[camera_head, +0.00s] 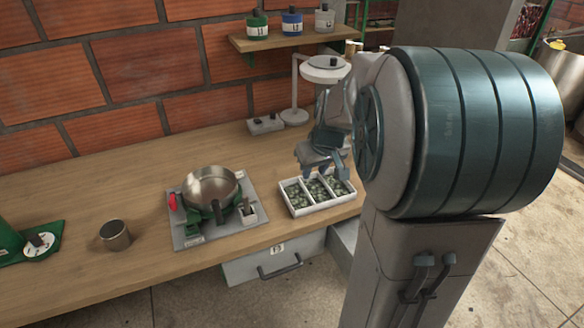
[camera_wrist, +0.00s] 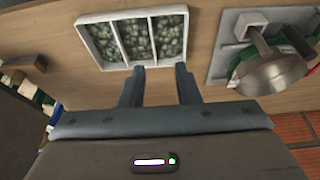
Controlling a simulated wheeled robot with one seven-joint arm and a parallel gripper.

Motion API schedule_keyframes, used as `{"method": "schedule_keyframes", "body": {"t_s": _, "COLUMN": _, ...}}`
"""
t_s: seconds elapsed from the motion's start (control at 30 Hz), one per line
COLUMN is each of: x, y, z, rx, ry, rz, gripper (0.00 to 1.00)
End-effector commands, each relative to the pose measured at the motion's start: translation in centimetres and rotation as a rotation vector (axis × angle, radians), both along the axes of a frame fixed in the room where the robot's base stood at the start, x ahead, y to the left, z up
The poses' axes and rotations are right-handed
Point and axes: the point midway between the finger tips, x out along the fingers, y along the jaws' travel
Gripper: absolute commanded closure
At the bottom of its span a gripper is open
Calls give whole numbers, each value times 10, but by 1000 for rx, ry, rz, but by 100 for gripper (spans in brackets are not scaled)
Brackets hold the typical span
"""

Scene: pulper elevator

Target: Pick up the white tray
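The white tray (camera_head: 292,208) lies on the wooden bench near its front right edge. It has three compartments filled with grey-green pieces. In the wrist view the tray (camera_wrist: 111,16) is at the top, ahead of my fingertips. My gripper (camera_head: 324,165) is above the tray's back side in the head view. In the wrist view my gripper (camera_wrist: 159,70) shows two fingers spread apart with nothing between them. The fingertips appear close to the tray's near rim; I cannot tell whether they touch it.
A metal plate with a steel pan (camera_head: 211,187) stands left of the tray. A metal cup (camera_head: 115,235) is further left. A white-topped stand (camera_head: 294,115) is behind my gripper. A wall shelf (camera_head: 285,40) holds several bottles. A drawer (camera_head: 276,262) is under the bench.

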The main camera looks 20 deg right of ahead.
Motion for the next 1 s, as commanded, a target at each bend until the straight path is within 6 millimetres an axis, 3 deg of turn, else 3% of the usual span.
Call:
{"method": "schedule_keyframes", "body": {"t_s": 0.1, "x": 12, "y": -19, "z": -8, "rx": 9, "ry": -19, "rz": -3, "gripper": 71}}
{"method": "schedule_keyframes", "body": {"t_s": 0.23, "x": 19, "y": -25, "z": -13, "rx": 12, "ry": -30, "rz": 0, "gripper": 71}}
{"method": "schedule_keyframes", "body": {"t_s": 0.6, "x": 43, "y": -24, "z": -71, "rx": 14, "ry": -28, "rz": 4, "gripper": 71}}
{"method": "schedule_keyframes", "body": {"t_s": 1.0, "x": 56, "y": -20, "z": -102, "rx": 13, "ry": -30, "rz": 4, "gripper": 71}}
